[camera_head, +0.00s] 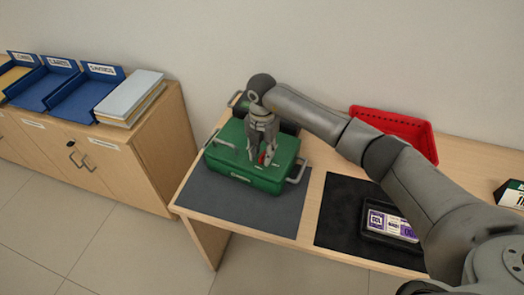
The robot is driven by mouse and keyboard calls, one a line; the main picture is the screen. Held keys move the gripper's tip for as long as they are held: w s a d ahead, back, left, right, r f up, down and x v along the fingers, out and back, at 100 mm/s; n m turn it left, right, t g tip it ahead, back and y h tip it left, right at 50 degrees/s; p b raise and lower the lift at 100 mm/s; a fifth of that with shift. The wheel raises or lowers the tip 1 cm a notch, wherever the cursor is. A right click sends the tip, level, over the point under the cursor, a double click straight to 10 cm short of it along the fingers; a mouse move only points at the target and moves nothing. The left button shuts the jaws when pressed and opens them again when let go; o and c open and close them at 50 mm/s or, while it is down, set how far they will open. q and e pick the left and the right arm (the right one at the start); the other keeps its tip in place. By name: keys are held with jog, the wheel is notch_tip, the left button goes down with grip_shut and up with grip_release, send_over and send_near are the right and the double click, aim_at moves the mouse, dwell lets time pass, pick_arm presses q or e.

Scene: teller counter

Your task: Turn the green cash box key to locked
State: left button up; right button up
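The green cash box (233,173) sits closed on a dark grey mat at the left end of the counter, with metal handles at its sides. My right gripper (262,158) reaches down over the box from above, its fingertips at the box's lid. A small red piece, perhaps the key (262,159), shows at the fingertips. The fingers look close around it, but I cannot tell whether they grip it. The key's turn position is too small to read. My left gripper is not in view.
A dark object (285,127) stands behind the box. A red tray (400,130) is at the back of the counter. A black tray with purple-banded notes (391,224) lies on a black mat (344,205). Blue trays (86,92) and books (130,96) sit on the left cabinet.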

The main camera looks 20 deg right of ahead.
jog(key=shift+f, duration=0.35)
jog(key=shift+c, duration=0.6)
grip_shut()
